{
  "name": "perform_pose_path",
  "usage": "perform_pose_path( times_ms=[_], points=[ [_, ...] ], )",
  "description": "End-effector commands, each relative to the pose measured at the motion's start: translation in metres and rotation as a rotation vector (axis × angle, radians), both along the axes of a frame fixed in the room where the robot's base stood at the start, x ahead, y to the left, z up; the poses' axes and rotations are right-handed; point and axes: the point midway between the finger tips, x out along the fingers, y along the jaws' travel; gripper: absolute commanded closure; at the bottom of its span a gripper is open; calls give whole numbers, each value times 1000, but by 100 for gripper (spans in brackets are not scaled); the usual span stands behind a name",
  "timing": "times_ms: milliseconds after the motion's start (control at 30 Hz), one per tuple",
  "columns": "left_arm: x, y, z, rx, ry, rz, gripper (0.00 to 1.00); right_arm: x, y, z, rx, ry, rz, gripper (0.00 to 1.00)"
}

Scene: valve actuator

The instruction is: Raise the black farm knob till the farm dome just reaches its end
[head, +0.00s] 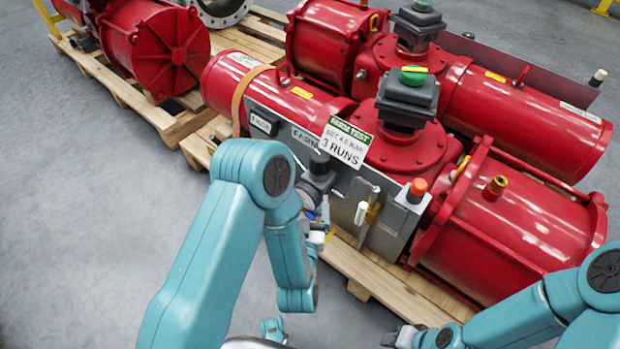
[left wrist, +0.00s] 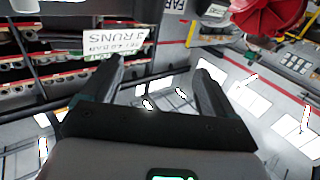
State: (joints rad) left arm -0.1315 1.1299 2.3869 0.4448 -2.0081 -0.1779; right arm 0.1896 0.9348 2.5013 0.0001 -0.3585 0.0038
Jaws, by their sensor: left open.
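The black knob (head: 320,163) stands upright on a dark regulator body on the grey panel (head: 345,212) of the near red actuator, beside the partly covered "FARM" lettering. A green and yellow dome (head: 413,76) sits on the black box on top of this actuator; I cannot tell whether it is the farm dome. My left gripper (head: 318,235) is below and in front of the knob, apart from it and partly hidden by my arm. In the left wrist view this gripper (left wrist: 160,78) is open and empty. My right gripper (head: 402,336) is low at the bottom edge, its jaws unclear.
A white tag (head: 345,142) reading "3 RUNS" hangs beside the knob. An orange-red button (head: 417,187) and a white-tipped lever (head: 360,212) are to its right. More red actuators stand on wooden pallets (head: 385,285). The grey floor (head: 110,210) at left is clear.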

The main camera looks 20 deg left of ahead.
Motion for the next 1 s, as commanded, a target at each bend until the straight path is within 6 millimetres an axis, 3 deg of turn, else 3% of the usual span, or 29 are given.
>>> perform_pose_path(
  times_ms=[33, 233, 367, 567, 600, 700, 1000],
  points=[
    [-1, -7, -21, 1, 0, -17, 13, 0, 0, -20, 0, -1, -1, 57],
    [-3, -23, -38, 2, -3, -53, 13, 0, -1, -38, 0, -1, -3, 57],
    [2, -24, -33, -1, -2, -55, 13, -1, 0, -27, 0, 1, 3, 57],
    [21, -17, -26, 0, -1, -51, 13, -6, 6, 10, 4, 11, 24, 57],
    [25, -15, -26, 1, -1, -50, 13, -7, 7, 18, 6, 12, 29, 57],
    [51, -9, -37, -1, -9, -49, 13, -7, 7, -2, 6, 12, 29, 57],
    [121, 8, -38, 1, -7, -49, 13, -5, 4, -16, 4, 8, 19, 57]
  ],
)
